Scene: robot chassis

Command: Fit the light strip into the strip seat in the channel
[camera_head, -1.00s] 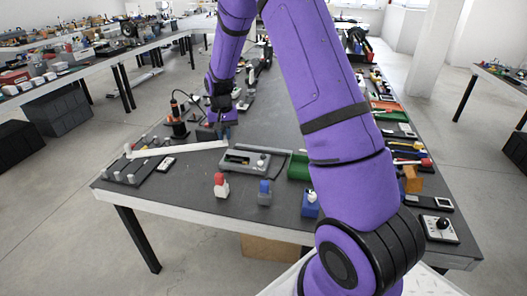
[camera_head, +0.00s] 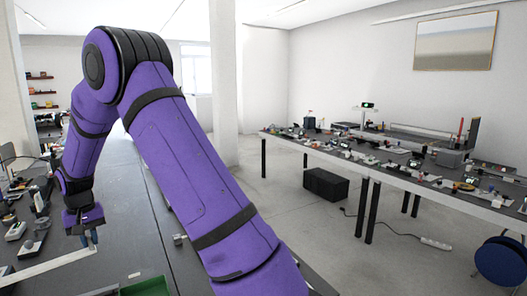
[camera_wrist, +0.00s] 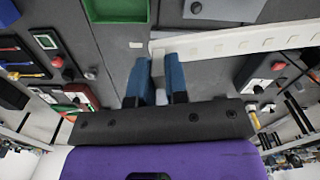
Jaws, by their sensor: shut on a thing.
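The light strip (camera_wrist: 240,42) is a long white bar with a row of pale squares, running to the right in the wrist view. My gripper (camera_wrist: 158,72) has its two blue fingers closed around the strip's left end. In the head view the strip (camera_head: 48,266) shows as a pale bar slanting to the lower left below my gripper (camera_head: 92,241). The strip's far end is cut off in both current views. I cannot pick out the channel or its strip seat for sure.
A green tray (camera_wrist: 118,10) lies beyond the fingertips in the wrist view, with its edge also in the head view (camera_head: 148,288). Small devices crowd the bench on the left. A second table (camera_head: 385,165) stands across the open floor on the right.

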